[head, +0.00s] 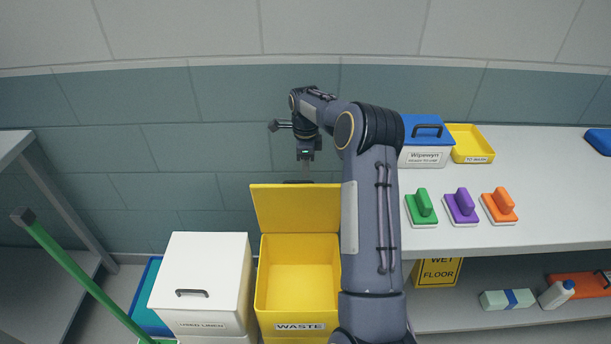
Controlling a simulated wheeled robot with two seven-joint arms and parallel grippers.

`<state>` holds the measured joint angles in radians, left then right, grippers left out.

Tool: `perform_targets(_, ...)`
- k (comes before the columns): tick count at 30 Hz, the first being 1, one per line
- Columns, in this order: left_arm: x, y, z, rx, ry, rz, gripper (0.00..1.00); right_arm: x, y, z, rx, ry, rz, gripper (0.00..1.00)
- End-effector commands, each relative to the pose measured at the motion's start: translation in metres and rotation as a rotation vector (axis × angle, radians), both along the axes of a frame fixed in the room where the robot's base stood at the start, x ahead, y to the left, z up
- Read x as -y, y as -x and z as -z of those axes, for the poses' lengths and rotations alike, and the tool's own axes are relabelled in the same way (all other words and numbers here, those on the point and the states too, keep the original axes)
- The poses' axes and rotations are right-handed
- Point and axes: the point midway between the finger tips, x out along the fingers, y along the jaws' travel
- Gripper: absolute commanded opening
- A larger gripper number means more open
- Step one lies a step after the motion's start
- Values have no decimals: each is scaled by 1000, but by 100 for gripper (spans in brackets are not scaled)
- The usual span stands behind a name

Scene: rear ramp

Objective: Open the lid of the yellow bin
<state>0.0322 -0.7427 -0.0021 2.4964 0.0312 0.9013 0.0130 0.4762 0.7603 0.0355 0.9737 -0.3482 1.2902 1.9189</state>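The yellow bin (298,274), labelled WASTE, stands on the floor in the lower middle of the head view. Its inside shows and looks empty. Its yellow lid (294,207) stands raised along the bin's back edge, tilted up near the tiled wall. A dark handle shows at the lid's top edge. My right gripper (305,164) is above that top edge, close to the handle. Whether it touches the handle, and whether its fingers are open or shut, is too small to tell. My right arm hides the bin's right side. My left gripper is not in view.
A white lidded bin (205,265) stands left of the yellow one, beside a green pole (75,270). To the right, a white counter (530,220) holds a blue-lidded box (424,156), a yellow tray (472,157) and green, purple and orange scrubbers.

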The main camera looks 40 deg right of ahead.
Motion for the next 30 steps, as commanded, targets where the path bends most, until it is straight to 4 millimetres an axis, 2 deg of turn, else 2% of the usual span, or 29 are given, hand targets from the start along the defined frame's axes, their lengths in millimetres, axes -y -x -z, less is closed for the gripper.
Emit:
perform_targets(3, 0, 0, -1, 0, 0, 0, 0, -1, 1, 20, -2, -3, -1, 32)
perform_targets(9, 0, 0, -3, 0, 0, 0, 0, -1, 1, 41, 0, -1, -2, 32)
perform_targets(19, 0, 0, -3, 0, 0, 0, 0, -1, 1, 45, 2, -1, -2, 32)
perform_targets(26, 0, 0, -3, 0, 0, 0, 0, -1, 1, 45, 2, -1, -3, 2)
perform_targets(30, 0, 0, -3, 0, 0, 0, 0, -1, 0, 45, 3, 0, -3, 0)
